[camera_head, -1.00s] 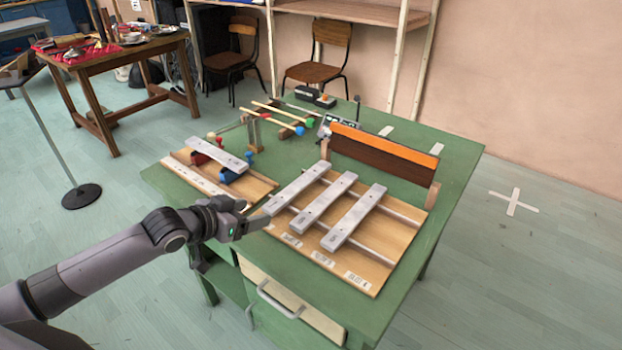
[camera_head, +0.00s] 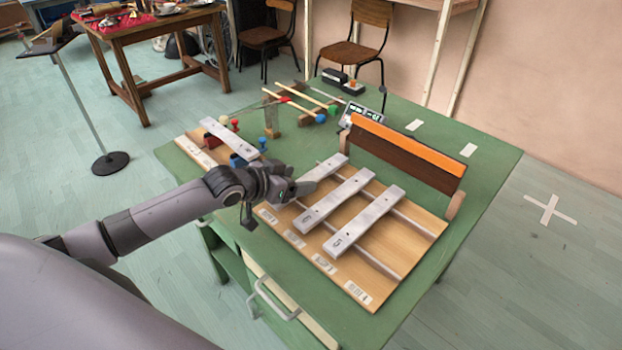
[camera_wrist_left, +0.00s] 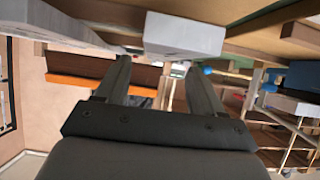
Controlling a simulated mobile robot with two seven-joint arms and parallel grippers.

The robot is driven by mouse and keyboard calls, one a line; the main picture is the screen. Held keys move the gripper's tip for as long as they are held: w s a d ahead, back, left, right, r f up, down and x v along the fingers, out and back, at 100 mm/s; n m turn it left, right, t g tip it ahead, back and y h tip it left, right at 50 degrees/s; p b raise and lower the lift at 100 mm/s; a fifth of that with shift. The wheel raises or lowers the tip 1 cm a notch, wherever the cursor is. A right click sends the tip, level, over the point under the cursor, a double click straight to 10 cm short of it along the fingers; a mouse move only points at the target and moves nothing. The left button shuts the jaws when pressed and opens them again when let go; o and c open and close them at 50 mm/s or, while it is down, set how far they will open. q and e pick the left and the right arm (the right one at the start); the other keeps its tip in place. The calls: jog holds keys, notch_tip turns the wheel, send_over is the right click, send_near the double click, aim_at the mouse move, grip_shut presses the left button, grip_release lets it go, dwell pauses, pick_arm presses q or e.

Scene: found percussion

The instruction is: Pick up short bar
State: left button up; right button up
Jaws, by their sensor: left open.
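Three grey metal bars lie across rails on a wooden board (camera_head: 347,290) in the head view: a left bar (camera_head: 331,166), a middle bar (camera_head: 335,199) and a right bar (camera_head: 364,220). A separate grey bar (camera_head: 227,136) rests on red and blue supports further left. I cannot tell for sure which is the short bar. My left gripper (camera_head: 303,187) is at the near end of the left bar, hiding that end. In the left wrist view the open fingers (camera_wrist_left: 157,63) point toward a bar (camera_wrist_left: 184,36), with nothing clearly between them. Contact cannot be told.
The boards sit on a green table (camera_head: 485,190). An orange-topped dark panel (camera_head: 405,155) stands behind the bars. Mallets (camera_head: 293,102) and a small display device (camera_head: 362,117) lie toward the back. Table space at the right is clear.

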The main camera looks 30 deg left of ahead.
aim_at(311, 177)
pick_arm(q)
jog(key=shift+x, duration=1.55)
grip_shut()
jog(key=shift+r, duration=0.1)
pick_arm(e)
jog(key=shift+f, duration=0.15)
